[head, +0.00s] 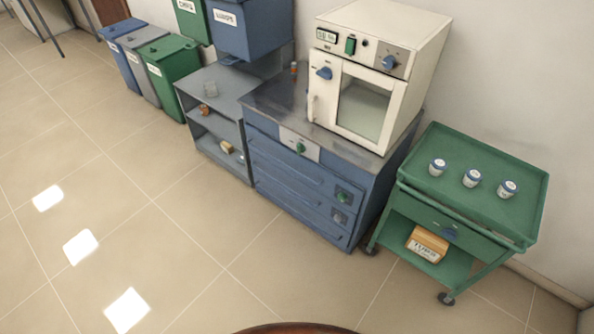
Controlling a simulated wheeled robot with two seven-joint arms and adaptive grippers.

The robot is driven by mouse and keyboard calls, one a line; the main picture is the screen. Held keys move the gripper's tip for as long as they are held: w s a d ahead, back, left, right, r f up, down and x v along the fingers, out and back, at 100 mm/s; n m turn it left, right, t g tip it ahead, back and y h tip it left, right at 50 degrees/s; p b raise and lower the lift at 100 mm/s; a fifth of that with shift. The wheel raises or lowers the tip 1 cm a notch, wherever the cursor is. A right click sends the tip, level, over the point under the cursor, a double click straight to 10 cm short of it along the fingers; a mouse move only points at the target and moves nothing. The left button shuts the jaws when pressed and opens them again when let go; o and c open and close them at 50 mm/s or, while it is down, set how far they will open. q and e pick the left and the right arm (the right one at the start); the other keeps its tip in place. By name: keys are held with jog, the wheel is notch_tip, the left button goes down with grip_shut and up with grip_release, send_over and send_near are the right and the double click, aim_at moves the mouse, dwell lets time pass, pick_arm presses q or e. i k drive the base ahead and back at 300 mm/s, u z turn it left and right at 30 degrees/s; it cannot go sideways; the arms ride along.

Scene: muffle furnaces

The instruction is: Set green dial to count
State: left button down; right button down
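The markings on the plate and the dial's setting are too small to read. Another small green knob or fitting (342,196) shows lower on the cabinet's front, at its right side. Three white jars with blue lids stand apart in a row on the green cart's top: left jar (437,167), middle jar (472,178) and right jar (507,190). Neither of my grippers is in view.
The green cart (493,215) is to the right, holding an orange-brown box (428,243) below. Grey shelves (218,84) and bins stand left. The tiled floor in front is clear.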

aim_at(343, 198)
jog(key=k, duration=1.25)
jog(key=u, duration=0.85)
jog(key=i, duration=0.7)
jog(key=u, duration=0.6)
jog(key=i, duration=0.7)
jog(key=z, duration=0.8)
jog(key=i, duration=0.9)
jog(key=z, duration=0.85)
